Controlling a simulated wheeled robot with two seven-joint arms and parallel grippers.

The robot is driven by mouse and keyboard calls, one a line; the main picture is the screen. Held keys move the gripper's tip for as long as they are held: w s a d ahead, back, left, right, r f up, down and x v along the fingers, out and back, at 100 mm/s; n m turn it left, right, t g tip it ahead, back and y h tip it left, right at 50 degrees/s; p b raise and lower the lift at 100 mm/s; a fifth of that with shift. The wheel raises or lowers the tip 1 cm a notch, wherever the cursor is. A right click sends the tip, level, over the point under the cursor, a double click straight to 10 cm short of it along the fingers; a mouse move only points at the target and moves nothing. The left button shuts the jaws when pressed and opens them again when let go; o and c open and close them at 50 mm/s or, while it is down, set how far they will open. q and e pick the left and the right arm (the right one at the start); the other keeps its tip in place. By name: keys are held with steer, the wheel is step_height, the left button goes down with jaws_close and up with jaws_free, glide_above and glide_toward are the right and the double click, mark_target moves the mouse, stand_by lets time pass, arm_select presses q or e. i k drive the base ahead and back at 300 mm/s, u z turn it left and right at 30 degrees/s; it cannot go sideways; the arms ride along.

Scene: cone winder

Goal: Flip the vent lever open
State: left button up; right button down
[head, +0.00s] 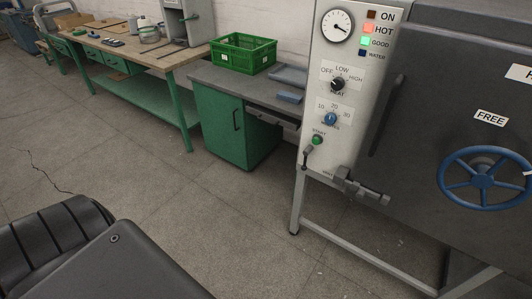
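The grey machine's light control panel (326,90) stands right of centre. A small dark lever (306,156) with a rounded end hangs down at the panel's lower left edge, below the green START button (317,140). A small label (328,174), too blurred to read surely, sits lower on the panel beside a grey metal fitting (358,187) that sticks out. I cannot tell for certain which of these is the vent lever, or its open or closed state. Neither of my grippers is in view.
The panel has a round gauge (337,26), a black heat knob (337,84) and a blue dial (330,118). HOT and GOOD lamps glow. A blue handwheel (484,178) is on the machine's front. A green crate (244,53) sits on a bench behind. The floor in front is clear.

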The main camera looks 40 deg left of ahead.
mark_target(306, 152)
steer(key=u, duration=0.75)
steer(key=k, duration=1.35)
steer(key=u, duration=0.35)
steer(key=i, duration=0.4)
steer(key=u, duration=0.95)
steer(key=i, duration=1.45)
steer(key=z, duration=0.95)
steer(key=i, duration=0.5)
steer(key=z, duration=0.6)
